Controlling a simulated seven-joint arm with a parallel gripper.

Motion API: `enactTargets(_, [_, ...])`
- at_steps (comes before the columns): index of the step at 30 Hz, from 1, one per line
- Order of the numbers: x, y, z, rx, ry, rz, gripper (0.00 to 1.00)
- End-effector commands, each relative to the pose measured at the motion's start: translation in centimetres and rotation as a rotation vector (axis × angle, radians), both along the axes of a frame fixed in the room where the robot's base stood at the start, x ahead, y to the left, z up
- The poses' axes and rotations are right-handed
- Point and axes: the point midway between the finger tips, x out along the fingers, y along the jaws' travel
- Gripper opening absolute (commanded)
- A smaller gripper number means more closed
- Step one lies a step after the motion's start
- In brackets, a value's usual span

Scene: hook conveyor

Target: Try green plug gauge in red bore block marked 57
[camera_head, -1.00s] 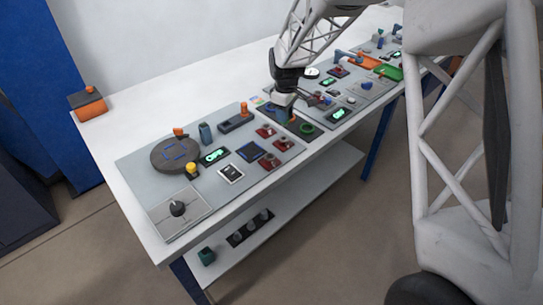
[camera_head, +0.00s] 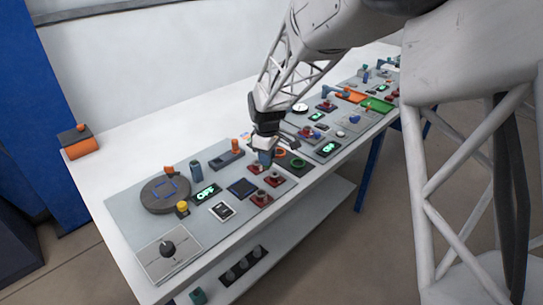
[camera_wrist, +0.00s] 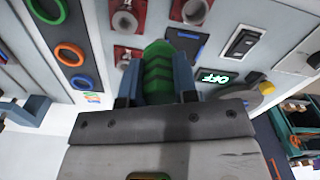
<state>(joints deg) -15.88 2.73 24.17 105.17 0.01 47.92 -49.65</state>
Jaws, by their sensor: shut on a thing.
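My gripper (camera_head: 265,158) is above the panel beside the red bore blocks. In the wrist view my gripper (camera_wrist: 157,88) is shut on the green plug gauge (camera_wrist: 158,72), which has dark chevron bands. Red bore blocks show ahead in the wrist view: one at the top left (camera_wrist: 125,20), one at the top middle (camera_wrist: 190,12) and one partly hidden behind the gauge (camera_wrist: 122,56). In the head view red blocks stand at the right (camera_head: 275,180) and at the front (camera_head: 261,198). No number on them is readable. The gauge's tip looks apart from the bores, but its height is unclear.
A dark rack with a green ring (camera_wrist: 47,8), an orange ring (camera_wrist: 69,54) and a blue ring (camera_wrist: 82,82) lies beside the blocks. A display reading OFF (camera_wrist: 202,77), a rocker switch (camera_wrist: 242,42) and a yellow knob (camera_head: 182,208) are nearby.

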Motion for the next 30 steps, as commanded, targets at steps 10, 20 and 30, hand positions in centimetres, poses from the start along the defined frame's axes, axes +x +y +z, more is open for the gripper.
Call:
enactTargets(10, [-4.6,2.0,0.5,0.0,0.0,0.046,0.03])
enactTargets(20, [-4.8,2.0,0.6,0.0,0.0,0.047,0.03])
enactTargets(30, [-4.7,2.0,-0.1,0.0,0.0,0.047,0.03])
